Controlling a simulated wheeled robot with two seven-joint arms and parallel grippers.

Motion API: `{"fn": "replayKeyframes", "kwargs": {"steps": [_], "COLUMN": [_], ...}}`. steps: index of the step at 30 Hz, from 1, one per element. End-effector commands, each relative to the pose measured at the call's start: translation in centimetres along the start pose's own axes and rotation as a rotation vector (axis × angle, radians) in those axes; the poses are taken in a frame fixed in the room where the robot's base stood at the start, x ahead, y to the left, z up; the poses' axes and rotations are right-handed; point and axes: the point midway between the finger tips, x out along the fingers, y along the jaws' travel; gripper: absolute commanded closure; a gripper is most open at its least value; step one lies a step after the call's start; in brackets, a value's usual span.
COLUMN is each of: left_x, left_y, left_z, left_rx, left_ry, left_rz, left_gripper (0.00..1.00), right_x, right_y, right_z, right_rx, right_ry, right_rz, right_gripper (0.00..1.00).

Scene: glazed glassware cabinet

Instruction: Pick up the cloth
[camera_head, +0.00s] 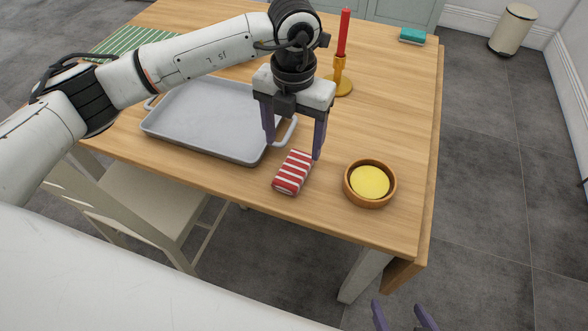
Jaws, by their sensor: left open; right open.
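A folded cloth with red and white stripes (292,174) lies on the wooden table (395,115) near its front edge. My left gripper (294,150) points down just behind and above the cloth, its two dark fingers apart with nothing between them. One fingertip is close to the cloth's far right corner; I cannot tell if they touch. My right gripper (404,314) shows only as two spread fingertips at the bottom edge, in front of the table and low. It is open and appears empty.
A grey tray (205,112) with handles lies left of the cloth. A wooden bowl with yellow contents (369,184) stands right of it. A red candle (343,33) in a gold holder (341,79) stands behind. A chair (150,200) is at the front. A teal sponge-like block (412,36) lies far right.

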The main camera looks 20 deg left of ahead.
Motion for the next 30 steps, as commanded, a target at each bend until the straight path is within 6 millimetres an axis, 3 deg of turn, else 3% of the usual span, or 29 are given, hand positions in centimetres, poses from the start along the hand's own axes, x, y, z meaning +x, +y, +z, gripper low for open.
{"fn": "replayKeyframes", "kwargs": {"steps": [4,18,27,30], "left_x": [2.4,8.3,8.8,8.8], "left_y": [-0.1,-0.2,-0.2,-0.2], "left_z": [-0.2,-0.5,-0.4,-0.4], "left_rx": [0.001,0.004,0.005,0.005], "left_ry": [0.005,0.003,0.001,0.001], "left_rz": [-0.002,-0.007,-0.006,-0.006], "left_gripper": [0.31,0.31,0.31,0.46], "right_x": [-0.2,-0.8,-0.8,-0.8], "right_y": [0.0,-0.1,0.0,0.0], "right_z": [-0.2,-0.9,-0.9,-0.9], "right_rx": [0.0,0.001,0.001,0.001], "right_ry": [0.0,0.001,0.001,0.001], "right_rz": [0.0,0.001,0.001,0.001], "right_gripper": [0.29,0.29,0.29,0.29]}}
